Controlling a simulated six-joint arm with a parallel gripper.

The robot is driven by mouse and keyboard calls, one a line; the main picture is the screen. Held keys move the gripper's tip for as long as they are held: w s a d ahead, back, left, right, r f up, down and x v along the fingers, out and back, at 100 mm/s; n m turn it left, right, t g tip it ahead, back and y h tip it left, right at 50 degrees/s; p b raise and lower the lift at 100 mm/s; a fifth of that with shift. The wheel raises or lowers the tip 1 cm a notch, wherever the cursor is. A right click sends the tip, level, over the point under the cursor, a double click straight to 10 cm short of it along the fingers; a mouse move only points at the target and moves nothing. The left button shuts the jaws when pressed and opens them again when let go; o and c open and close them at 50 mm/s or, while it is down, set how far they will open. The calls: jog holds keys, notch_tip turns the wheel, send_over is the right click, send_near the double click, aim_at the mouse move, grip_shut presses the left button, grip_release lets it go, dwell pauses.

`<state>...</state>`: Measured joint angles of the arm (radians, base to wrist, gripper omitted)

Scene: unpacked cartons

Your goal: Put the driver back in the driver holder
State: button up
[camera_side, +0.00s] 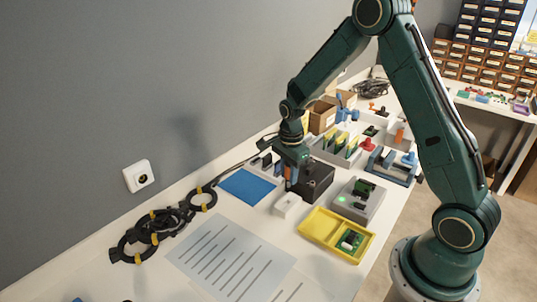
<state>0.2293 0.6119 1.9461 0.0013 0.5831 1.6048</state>
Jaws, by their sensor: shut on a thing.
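My gripper (290,162) points down over the middle of the bench. It is shut on the driver (288,174), of which a small orange and dark part shows under the fingers. The driver looks roughly upright. Its tip is too small to make out. Just below and in front of it is a small white block (287,205), which may be the driver holder; I cannot tell for sure. I cannot tell whether the driver touches anything below it.
A black box (316,180) stands close to the right of my gripper. A blue mat (246,187) lies to the left. A yellow tray (318,229) with a green board and a grey device (360,203) are in front.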

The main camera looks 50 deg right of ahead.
jog(key=shift+f, duration=0.2)
jog(key=shift+f, duration=2.1)
jog(key=shift+f, duration=1.9)
jog(key=o, duration=1.1)
jog(key=shift+r, duration=0.15)
notch_tip(320, 180, up, 13)
jog(key=shift+r, duration=0.25)
